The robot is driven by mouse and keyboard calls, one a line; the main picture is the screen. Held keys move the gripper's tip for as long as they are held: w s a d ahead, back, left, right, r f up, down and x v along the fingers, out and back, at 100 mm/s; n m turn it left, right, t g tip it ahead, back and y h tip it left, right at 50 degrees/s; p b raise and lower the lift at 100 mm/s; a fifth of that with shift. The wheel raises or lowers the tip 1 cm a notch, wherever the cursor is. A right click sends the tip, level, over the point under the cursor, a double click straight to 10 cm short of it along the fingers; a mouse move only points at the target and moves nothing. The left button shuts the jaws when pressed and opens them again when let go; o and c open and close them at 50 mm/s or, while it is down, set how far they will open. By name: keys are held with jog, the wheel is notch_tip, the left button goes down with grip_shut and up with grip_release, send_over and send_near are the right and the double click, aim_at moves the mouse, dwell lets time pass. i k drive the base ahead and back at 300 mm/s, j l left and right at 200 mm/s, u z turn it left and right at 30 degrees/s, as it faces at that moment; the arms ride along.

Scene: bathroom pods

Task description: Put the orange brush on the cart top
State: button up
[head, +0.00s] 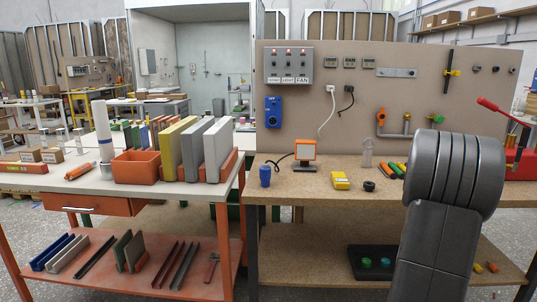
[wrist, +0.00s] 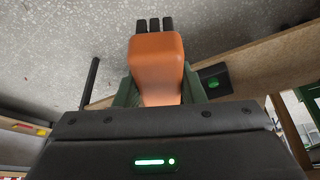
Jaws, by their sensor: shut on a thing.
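In the wrist view the orange brush (wrist: 158,62) sits between the green fingers of my gripper (wrist: 161,90), which is shut on it. Its broad orange body points away from the wrist, with short black tufts at the far end. Grey floor shows beyond it. In the head view the cart stands at left; its pale cart top (head: 95,184) has an orange frame. My arm rises at the right of the head view, in front of the workbench; my gripper and the brush are not visible there.
An orange bin (head: 134,168) and upright panels (head: 191,150) fill the cart top's right part; a white cylinder (head: 103,135) stands left of them. The front left of the top is mostly bare.

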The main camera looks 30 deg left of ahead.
aim_at(62, 173)
jog(key=j+u, duration=1)
jog(key=u, duration=0.15)
jog(key=i+j+u, duration=0.1)
jog(key=j+u, duration=0.3)
jog(key=i+j+u, duration=0.15)
jog(key=i+j, duration=0.15)
jog(key=j, duration=0.25)
jog(key=i+j+u, duration=0.15)
jog(key=i+j, duration=0.15)
jog(key=j, duration=0.2)
jog(key=i+j+u, duration=0.15)
jog(key=i+j, duration=0.2)
jog(key=j, duration=0.15)
